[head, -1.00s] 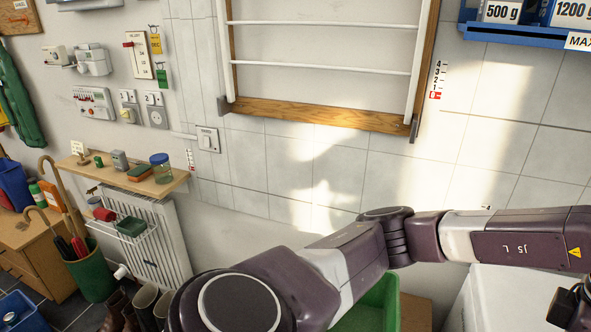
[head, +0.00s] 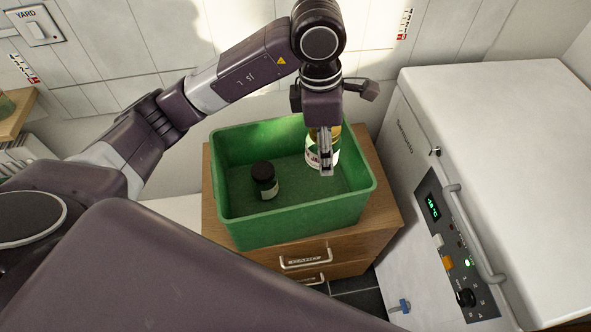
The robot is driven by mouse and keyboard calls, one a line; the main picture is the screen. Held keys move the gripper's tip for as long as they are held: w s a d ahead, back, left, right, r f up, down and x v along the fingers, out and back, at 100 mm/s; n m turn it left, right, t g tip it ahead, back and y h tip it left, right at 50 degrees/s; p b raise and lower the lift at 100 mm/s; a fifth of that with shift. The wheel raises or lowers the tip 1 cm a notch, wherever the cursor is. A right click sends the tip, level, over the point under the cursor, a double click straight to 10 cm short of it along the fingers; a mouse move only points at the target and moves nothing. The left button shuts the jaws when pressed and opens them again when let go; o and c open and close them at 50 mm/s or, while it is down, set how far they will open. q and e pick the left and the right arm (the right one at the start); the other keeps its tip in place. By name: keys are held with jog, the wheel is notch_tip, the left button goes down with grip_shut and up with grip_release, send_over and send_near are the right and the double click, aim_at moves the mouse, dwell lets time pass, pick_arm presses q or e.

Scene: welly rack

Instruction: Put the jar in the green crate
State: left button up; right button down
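The green crate (head: 232,218) stands open on a wooden drawer unit in the middle of the head view. My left gripper (head: 326,168) points down into its right rear part. It is shut on a jar (head: 312,157) with a pale label and yellowish upper part. One finger crosses the front of the jar and hides part of it; the other finger is hidden. I cannot tell whether the jar touches the crate floor. A small dark jar (head: 264,180) with a black lid stands in the left half of the crate. My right gripper is out of view.
A white chest appliance (head: 500,130) with a control panel and handle stands close on the right. The wooden drawer unit (head: 385,215) bears the crate. The tiled wall is behind. A shelf corner (head: 16,115) shows at far left.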

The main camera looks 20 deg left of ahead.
pick_arm(q)
notch_tip(320, 180, down, 15)
jog(key=shift+d+r+p, duration=0.1)
jog(key=shift+p, duration=0.35)
jog(key=shift+f, duration=0.55)
notch_tip(320, 180, down, 4)
jog(key=shift+r, duration=0.15)
jog(key=o, duration=1.3)
